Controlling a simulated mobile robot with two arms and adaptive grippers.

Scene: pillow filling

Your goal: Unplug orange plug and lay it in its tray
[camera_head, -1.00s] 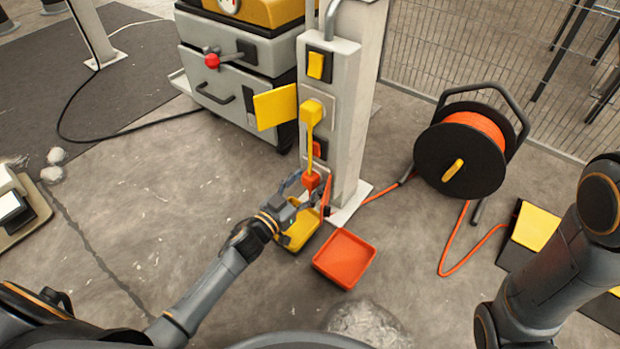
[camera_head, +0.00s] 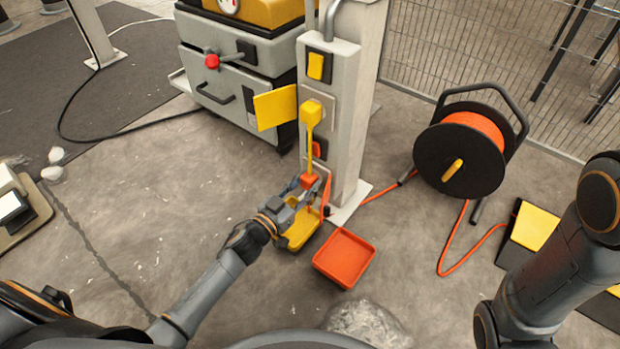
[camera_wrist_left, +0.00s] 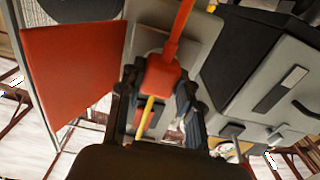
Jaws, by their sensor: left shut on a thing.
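The orange plug (camera_head: 309,181) is at the lower front of the grey post, below the yellow plug (camera_head: 311,113). My left gripper (camera_head: 312,188) is shut on it; in the left wrist view the orange plug (camera_wrist_left: 161,76) sits between the two fingers, with an orange cable running up from it. Whether the plug is fully seated in a socket is unclear. The empty orange tray (camera_head: 345,259) lies on the floor below and right of the gripper. My right gripper is out of view; only part of that arm shows.
A yellow tray (camera_head: 303,236) lies partly behind my left gripper. An orange flap (camera_wrist_left: 70,68) stands beside the plug. The grey post (camera_head: 346,120) rises close by, and a cable reel (camera_head: 462,150) stands to the right. Floor left of the gripper is clear.

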